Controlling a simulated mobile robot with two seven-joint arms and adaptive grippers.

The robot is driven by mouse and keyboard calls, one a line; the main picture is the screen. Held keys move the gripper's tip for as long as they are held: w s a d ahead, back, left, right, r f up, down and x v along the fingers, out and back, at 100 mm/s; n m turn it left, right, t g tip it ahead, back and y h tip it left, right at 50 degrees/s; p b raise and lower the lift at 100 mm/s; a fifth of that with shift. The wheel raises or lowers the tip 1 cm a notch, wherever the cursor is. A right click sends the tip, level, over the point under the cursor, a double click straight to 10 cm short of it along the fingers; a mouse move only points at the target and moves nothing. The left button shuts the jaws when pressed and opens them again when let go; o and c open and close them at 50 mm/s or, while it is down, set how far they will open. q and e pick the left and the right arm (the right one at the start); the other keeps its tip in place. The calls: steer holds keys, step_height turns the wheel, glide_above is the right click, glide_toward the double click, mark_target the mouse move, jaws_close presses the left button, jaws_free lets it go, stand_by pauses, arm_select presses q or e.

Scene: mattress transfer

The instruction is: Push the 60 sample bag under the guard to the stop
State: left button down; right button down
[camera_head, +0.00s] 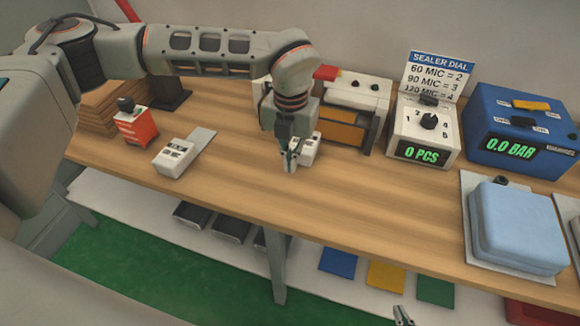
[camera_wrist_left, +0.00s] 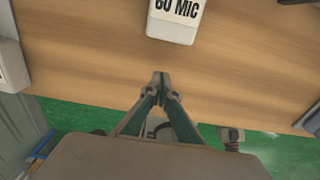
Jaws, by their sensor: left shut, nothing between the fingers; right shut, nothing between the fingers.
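The 60 sample bag shows in the left wrist view as a white block (camera_wrist_left: 175,27) marked "60 MIC", ahead of my fingertips and cut off by the top edge. In the head view a white block (camera_head: 309,150), seemingly the same bag, stands on the table just behind my left gripper, partly hidden by it. My left gripper (camera_head: 290,168) points down, shut and empty, on the near side of the bag; in the left wrist view its fingertips (camera_wrist_left: 160,79) are apart from it. The sealer (camera_head: 371,107) with an orange front stands behind; I cannot make out the stop. My right gripper (camera_head: 403,317) is shut at the bottom edge.
Another white labelled block (camera_head: 174,158) lies to the left by a grey plate (camera_head: 201,137). A dial box (camera_head: 424,130), a blue gauge box (camera_head: 520,130) and a light-blue pad (camera_head: 518,225) stand to the right. The table front (camera_head: 360,215) is clear.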

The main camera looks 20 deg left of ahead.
arm_select(q)
step_height(320, 180, up, 7)
steer(key=shift+w, duration=0.25)
steer(key=shift+r, duration=0.1)
